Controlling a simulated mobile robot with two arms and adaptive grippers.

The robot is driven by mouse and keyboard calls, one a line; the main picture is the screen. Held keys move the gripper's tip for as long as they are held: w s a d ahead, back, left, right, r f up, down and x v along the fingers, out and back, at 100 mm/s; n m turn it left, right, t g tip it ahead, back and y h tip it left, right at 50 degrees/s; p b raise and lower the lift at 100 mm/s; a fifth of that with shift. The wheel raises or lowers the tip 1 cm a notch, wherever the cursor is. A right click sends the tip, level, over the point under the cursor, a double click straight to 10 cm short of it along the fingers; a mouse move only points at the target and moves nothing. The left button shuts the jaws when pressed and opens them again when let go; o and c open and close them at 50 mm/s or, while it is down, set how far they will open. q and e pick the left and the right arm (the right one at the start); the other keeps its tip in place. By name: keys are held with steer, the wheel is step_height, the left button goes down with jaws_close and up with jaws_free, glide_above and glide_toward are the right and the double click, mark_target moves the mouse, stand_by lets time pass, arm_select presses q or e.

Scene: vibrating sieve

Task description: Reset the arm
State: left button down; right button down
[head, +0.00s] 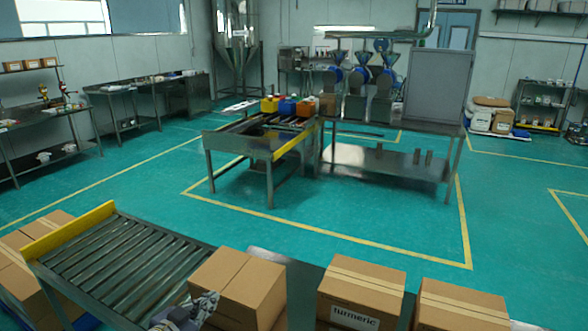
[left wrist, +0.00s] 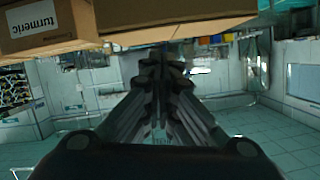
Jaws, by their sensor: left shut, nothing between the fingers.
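My left gripper (head: 205,303) shows at the bottom edge of the head view, low beside the front of a cardboard box (head: 245,278). In the left wrist view my left gripper (left wrist: 165,62) has its fingers together with nothing between them. A box labelled turmeric (left wrist: 45,20) hangs upside down in the upper left of that view, apart from the fingers. The turmeric box (head: 360,286) also shows in the head view, right of the first box. My right gripper is in neither view.
A roller conveyor (head: 125,262) with a yellow side rail lies at the front left. Another cardboard box (head: 460,305) stands at the front right. A metal table with colored bins (head: 287,106) stands further back. Green floor (head: 350,215) between is clear.

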arm_select(q)
steer(key=s+d+f+g+y, duration=0.1)
steer(key=s+d+f+g, duration=0.2)
steer(key=s+d+f, duration=0.4)
steer(key=s+a+f+n+g+y, duration=0.15)
steer(key=s+g, duration=0.25)
steer(key=s, duration=0.9)
steer(key=s+a+f+n+g+y, duration=0.1)
steer(key=s+n+g+y, duration=0.15)
steer(key=s, duration=1.05)
step_height(320, 180, down, 27)
steer(key=s+g+h, duration=0.1)
steer(key=g, duration=0.1)
steer(key=s+a+f+g+b, duration=0.1)
steer(key=s+a+f, duration=0.2)
steer(key=s+f, duration=1.4)
steer(key=shift+m, duration=0.3)
